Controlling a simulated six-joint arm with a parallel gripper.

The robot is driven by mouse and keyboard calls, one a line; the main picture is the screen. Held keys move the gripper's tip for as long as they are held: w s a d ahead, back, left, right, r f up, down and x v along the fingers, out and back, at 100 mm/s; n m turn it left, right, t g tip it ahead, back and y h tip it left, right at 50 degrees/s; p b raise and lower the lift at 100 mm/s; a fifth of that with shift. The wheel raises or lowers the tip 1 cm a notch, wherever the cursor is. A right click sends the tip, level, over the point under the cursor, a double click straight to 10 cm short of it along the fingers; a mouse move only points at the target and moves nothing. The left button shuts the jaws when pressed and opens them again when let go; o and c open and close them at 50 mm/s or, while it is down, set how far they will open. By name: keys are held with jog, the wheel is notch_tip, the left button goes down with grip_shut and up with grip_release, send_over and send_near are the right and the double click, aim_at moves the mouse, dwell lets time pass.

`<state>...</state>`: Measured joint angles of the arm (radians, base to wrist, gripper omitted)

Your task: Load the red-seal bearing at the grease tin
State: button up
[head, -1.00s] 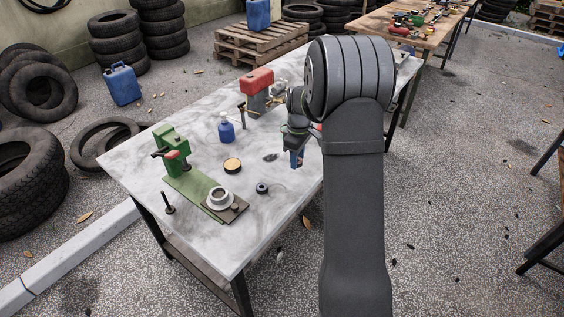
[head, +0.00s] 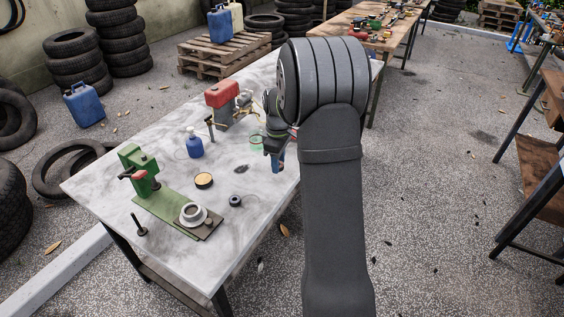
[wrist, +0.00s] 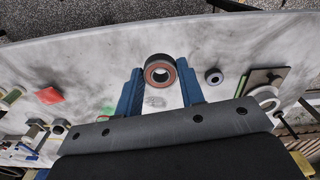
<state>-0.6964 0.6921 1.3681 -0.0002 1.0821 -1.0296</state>
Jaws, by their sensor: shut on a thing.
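My gripper (wrist: 160,85) has two blue fingers, shut on the red-seal bearing (wrist: 160,71), a dark ring with a reddish inner face. In the head view my gripper (head: 276,163) is over the right part of the table, and the held bearing cannot be made out there. I cannot make out the tin in the wrist view.
A small dark ring (head: 235,201) lies near the tin. A white ring-shaped housing (head: 192,214) sits on a plate by the green press (head: 138,172). A blue bottle (head: 194,146) and a red-topped compressor (head: 222,94) stand farther back on the marble-like table (head: 105,182).

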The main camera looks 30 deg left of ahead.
jog(key=s+a, duration=0.4)
jog(key=a, duration=1)
send_over(204, 179)
notch_tip(204, 179, down, 2)
jog(key=shift+f, duration=2.9)
jog(key=shift+f, duration=0.6)
notch_tip(204, 179, up, 7)
jog(key=shift+w, duration=0.1)
